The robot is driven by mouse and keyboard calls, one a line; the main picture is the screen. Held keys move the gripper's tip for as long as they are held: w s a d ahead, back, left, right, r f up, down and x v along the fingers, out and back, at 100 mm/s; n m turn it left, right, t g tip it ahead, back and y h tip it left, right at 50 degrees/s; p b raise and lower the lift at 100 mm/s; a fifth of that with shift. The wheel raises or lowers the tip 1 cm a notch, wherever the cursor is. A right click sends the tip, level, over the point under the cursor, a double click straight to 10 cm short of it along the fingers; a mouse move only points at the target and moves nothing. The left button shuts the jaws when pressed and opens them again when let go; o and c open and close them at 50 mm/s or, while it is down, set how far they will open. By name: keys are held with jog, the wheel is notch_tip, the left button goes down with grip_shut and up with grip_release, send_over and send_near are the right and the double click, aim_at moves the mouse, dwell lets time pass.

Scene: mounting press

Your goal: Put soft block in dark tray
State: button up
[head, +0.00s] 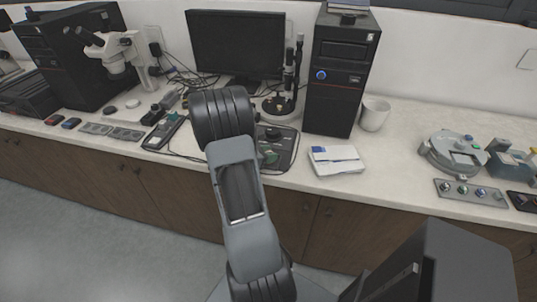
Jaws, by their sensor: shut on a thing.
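My arm rises through the middle of the head view, and its upper links cover part of the bench. My gripper is not visible; I cannot see its fingers or anything held in them. I cannot make out a soft block. A dark shallow tray-like piece (158,139) lies on the bench left of my arm, with a small greenish thing at its upper end. Another dark flat piece (524,202) lies at the right edge, partly cut off. I cannot tell which is the dark tray.
A dark plate with greenish round parts (290,139) is partly behind my arm. A microscope (113,49), monitor (238,43), computer tower (341,75), white mug (374,114), paper stack (336,160), round grey device (455,153) and knob panel (470,193) stand on the bench.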

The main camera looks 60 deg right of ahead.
jog(key=shift+f, duration=0.2)
jog(key=o, duration=1.1)
jog(key=shift+r, duration=0.1)
jog(key=shift+r, duration=0.2)
jog(key=v, duration=1.1)
jog(key=a+r+m+t+y, duration=0.2)
jog(key=a+m+t+y, duration=0.1)
jog(key=a, duration=0.7)
jog(key=s+a+r+m+t+y, duration=0.1)
jog(key=a+r+m+t+y, duration=0.2)
jog(key=a, duration=0.7)
jog(key=a+r+m+t+y, duration=0.2)
jog(key=a+m+y, duration=0.4)
jog(key=a, duration=0.3)
jog(key=shift+s+a+r+m+t, duration=0.15)
jog(key=shift+s+a+m+t, duration=0.2)
jog(key=shift+t, duration=0.45)
